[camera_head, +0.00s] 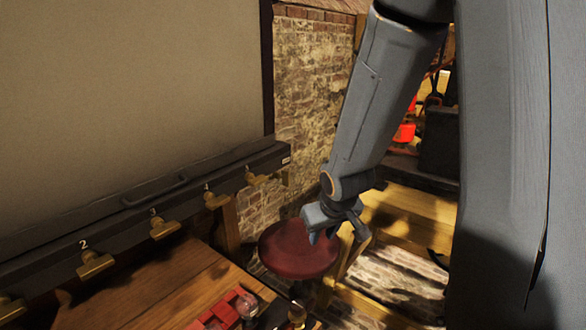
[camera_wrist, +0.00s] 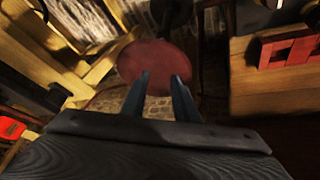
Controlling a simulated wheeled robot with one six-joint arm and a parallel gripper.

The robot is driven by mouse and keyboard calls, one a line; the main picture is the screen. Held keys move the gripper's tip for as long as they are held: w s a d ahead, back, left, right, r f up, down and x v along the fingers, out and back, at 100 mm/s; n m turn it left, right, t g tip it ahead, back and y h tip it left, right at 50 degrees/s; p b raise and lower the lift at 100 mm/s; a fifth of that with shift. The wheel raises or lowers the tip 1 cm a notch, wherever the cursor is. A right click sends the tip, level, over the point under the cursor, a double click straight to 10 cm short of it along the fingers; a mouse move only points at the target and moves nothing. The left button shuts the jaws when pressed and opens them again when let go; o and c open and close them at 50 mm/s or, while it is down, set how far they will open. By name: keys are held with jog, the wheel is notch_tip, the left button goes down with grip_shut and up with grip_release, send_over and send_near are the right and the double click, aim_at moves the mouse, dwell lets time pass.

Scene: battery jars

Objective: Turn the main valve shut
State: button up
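Several brass valve handles stick out from a long black rail on the left in the head view, among them one marked 2 (camera_head: 95,264), another brass handle (camera_head: 164,228) and the one at the rail's far end (camera_head: 262,179). I cannot tell which is the main valve. The wrist view shows no brass handle clearly. My gripper (camera_head: 338,236) hangs right of the rail's far end, in front of a round dark red disc, like a stool seat (camera_head: 290,262). In the wrist view my gripper (camera_wrist: 162,76) has its two fingers apart with nothing between them.
A wooden bench (camera_head: 165,285) lies below the rail, with a red tray (camera_head: 222,312) and small glass items at its near edge. A brick wall (camera_head: 305,95) stands behind. A yellow wooden frame (camera_head: 395,215) is right of the disc. It also shows in the wrist view (camera_wrist: 75,70).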

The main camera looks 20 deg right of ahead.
jog(key=w+d+r+n+t+y, duration=0.1)
jog(key=w+d+r+t, duration=0.15)
jog(key=w, duration=0.65)
jog(key=n+t+y+p, duration=0.3)
jog(key=n+t+y, duration=0.3)
jog(key=y, duration=0.4)
send_near(289, 172)
jog(key=w+a+m, duration=0.1)
jog(key=w+a, duration=0.1)
jog(key=w, duration=0.1)
jog(key=shift+t, duration=0.25)
jog(key=p+x, duration=0.1)
jog(key=x, duration=0.2)
jog(key=p+x, duration=0.1)
jog(key=x, duration=0.3)
jog(key=shift+w+a+f+p, duration=0.15)
jog(key=shift+a+f+p, duration=0.1)
jog(key=shift+p, duration=0.15)
grip_shut()
